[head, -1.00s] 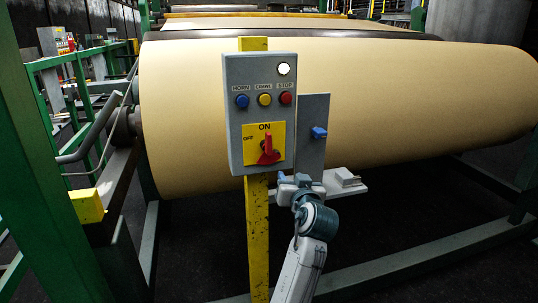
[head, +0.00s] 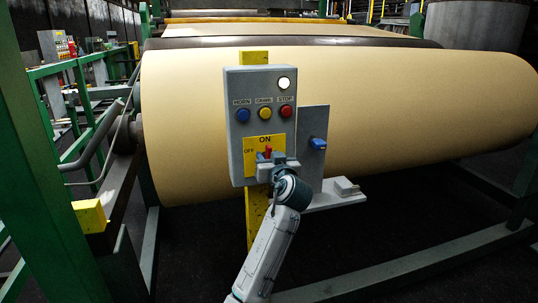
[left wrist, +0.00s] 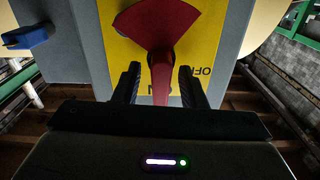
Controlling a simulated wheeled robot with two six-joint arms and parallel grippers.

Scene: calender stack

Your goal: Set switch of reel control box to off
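The grey reel control box (head: 258,88) is on a yellow post in front of the big roll. Its red switch (head: 268,151) sits on a yellow plate marked ON at the top and OFF at the left. The narrow handle points up toward ON. My left gripper (head: 268,159) is at the switch and hides its lower part. In the left wrist view, upside down, the red switch (left wrist: 160,65) stands between the two fingers of my left gripper (left wrist: 160,80), with a gap on each side. The left gripper is open. My right gripper is not in view.
Blue, yellow and red buttons (head: 286,111) and a white lamp (head: 284,83) are above the switch. A grey panel with a blue switch (head: 318,143) and a small shelf (head: 335,197) stand close on the right. The paper roll (head: 430,120) is behind.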

